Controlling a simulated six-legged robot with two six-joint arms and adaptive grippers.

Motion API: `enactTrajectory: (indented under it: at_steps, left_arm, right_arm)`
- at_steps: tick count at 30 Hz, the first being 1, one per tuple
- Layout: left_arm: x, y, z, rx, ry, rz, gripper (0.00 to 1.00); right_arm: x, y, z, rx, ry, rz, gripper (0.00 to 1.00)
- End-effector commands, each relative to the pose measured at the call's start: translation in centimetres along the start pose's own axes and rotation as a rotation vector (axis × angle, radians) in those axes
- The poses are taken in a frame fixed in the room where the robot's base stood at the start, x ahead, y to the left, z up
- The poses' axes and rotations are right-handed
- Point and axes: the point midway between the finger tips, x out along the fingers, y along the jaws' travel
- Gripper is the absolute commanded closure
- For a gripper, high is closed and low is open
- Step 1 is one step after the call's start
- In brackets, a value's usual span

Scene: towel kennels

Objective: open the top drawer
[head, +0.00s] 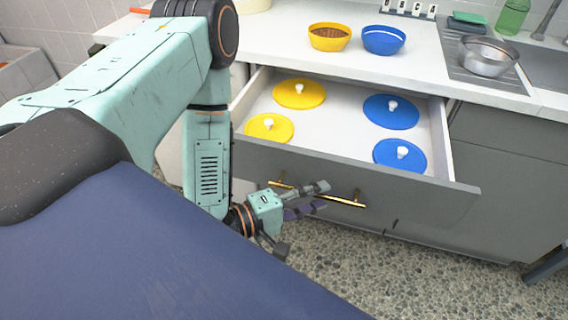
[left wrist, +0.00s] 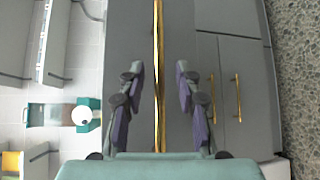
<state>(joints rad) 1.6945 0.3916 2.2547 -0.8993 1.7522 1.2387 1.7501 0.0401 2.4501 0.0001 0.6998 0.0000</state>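The top drawer (head: 350,182) is pulled out from under the counter, its inside open to view. Its front bears a long gold handle (head: 345,200), which also shows in the left wrist view as an upright gold bar (left wrist: 157,50). My left gripper (head: 318,197) is at the handle, in front of the drawer face. In the left wrist view its fingers (left wrist: 160,90) are apart, one on each side of the bar, with gaps between them and it. How deep the bar sits between the fingers is unclear. My right gripper is not in view.
Two yellow lids (head: 299,93) and two blue lids (head: 391,111) lie in the drawer. A yellow bowl (head: 329,37), a blue bowl (head: 384,40) and a metal bowl (head: 487,56) stand on the counter (head: 420,70). Pebbled floor (head: 400,280) lies clear before the cabinet.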

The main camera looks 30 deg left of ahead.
Motion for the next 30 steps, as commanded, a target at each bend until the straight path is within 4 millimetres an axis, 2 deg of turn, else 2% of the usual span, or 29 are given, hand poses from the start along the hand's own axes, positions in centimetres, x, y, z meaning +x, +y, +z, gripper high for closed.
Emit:
enactTrajectory:
  at_steps: [12, 30]
  left_arm:
    - [-4.4, 0.0, -0.1, -0.003, 0.005, 0.002, 0.66]
    - [-8.7, 0.1, -0.2, -0.004, 0.006, 0.002, 0.66]
  right_arm:
    - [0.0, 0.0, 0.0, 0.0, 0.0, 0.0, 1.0]
    - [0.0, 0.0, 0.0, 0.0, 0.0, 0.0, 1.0]
